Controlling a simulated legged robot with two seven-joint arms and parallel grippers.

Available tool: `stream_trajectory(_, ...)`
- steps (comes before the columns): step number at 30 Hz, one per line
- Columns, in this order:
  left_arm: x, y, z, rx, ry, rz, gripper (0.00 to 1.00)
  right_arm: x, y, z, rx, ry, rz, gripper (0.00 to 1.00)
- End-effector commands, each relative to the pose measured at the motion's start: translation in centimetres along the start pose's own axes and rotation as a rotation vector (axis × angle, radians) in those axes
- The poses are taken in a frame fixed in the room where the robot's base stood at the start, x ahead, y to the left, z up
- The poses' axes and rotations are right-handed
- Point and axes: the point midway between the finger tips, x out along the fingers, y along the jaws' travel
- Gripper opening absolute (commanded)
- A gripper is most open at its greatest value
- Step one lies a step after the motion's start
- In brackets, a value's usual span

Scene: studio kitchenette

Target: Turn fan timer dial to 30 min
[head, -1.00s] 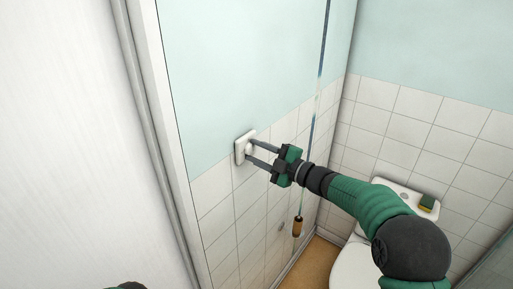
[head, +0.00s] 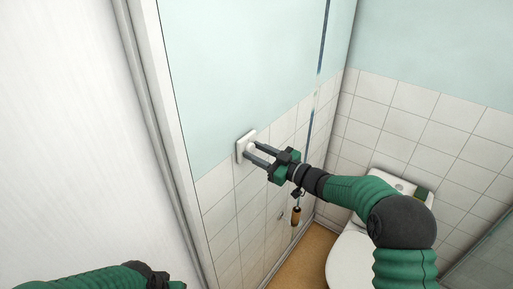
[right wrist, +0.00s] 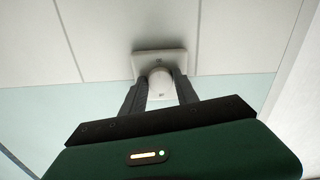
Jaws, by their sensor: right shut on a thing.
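The fan timer is a white square plate (head: 242,146) on the wall, at the line between pale blue paint and white tiles. Its round white dial (right wrist: 161,83) shows in the right wrist view between my fingers. My right gripper (head: 252,152) reaches the plate from the right in the head view. Its two dark fingers are shut on the dial, one on each side; the right wrist view shows the gripper (right wrist: 160,92) too. No scale or pointer on the dial can be read. My left gripper (head: 160,278) is only partly in view at the bottom edge of the head view.
A white door frame (head: 165,130) stands left of the timer.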

Motion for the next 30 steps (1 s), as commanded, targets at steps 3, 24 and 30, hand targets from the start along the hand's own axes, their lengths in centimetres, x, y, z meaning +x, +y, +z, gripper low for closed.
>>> stream_trajectory(3, -0.65, 0.00, -0.15, 0.000, 0.000, 0.000, 0.36, -0.15, -0.12, 0.60, 0.070, -0.015, 0.000, 0.00)
stream_trajectory(24, -1.16, 0.00, -0.27, 0.000, 0.000, 0.000, 0.36, -0.14, -0.35, 0.97, 0.173, -0.018, -0.002, 0.00)
stream_trajectory(30, -1.17, 0.00, -0.27, 0.000, 0.000, 0.000, 0.36, -0.11, -0.30, 0.78, 0.171, -0.014, -0.002, 0.53)
